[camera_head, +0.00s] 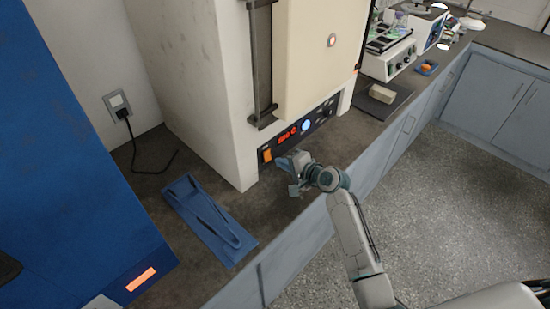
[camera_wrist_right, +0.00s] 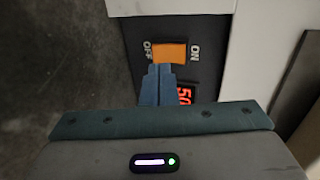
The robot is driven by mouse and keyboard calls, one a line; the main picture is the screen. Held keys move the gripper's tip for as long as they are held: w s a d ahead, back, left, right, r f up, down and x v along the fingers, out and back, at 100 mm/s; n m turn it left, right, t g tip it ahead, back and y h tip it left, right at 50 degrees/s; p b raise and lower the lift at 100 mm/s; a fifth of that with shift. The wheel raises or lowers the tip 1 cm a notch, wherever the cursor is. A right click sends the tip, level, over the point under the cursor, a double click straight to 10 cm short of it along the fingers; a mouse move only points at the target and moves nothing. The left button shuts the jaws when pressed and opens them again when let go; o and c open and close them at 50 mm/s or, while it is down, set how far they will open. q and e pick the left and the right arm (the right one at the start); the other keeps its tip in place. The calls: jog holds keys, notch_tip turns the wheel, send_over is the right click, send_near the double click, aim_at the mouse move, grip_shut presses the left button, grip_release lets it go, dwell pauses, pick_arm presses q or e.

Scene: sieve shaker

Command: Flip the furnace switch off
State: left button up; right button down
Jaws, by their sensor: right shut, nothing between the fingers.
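The furnace (camera_head: 215,90) is a cream box with a tan door and a black control panel along its lower front. Its orange rocker switch (camera_head: 267,155) sits at the panel's left end, beside a red digital display (camera_head: 288,134). In the right wrist view the switch (camera_wrist_right: 170,53) lies between the labels OFF on the left and ON on the right. My right gripper (camera_head: 284,161) is shut and empty, just in front of the panel. In the wrist view its fingertips (camera_wrist_right: 158,70) are at the switch's lower edge, toward the OFF side; contact cannot be told. My left gripper is out of view.
A blue tray (camera_head: 235,255) with tongs lies on the dark counter left of the furnace. A blue cabinet (camera_head: 70,170) stands at far left, near a wall outlet (camera_head: 118,104) with a black cord. A block on a dark plate (camera_head: 382,94) and lab devices stand to the right.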

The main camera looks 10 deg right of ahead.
aim_at(268, 153)
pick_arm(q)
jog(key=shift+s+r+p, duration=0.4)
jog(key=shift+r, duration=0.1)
pick_arm(e)
jog(key=shift+x, duration=1.85)
jog(key=shift+f+b, duration=0.4)
jog(key=shift+b, duration=0.5)
jog(key=shift+w+r+t, duration=0.1)
jog(key=shift+r+t, duration=0.1)
jog(key=shift+t, duration=0.1)
jog(key=shift+w+r+p, duration=0.1)
jog(key=shift+r+p, duration=0.45)
jog(key=shift+r, duration=0.15)
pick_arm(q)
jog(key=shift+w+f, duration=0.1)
pick_arm(e)
jog(key=shift+r, duration=0.3)
pick_arm(q)
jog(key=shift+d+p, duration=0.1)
jog(key=shift+p, duration=0.2)
pick_arm(e)
jog(key=shift+r, duration=0.15)
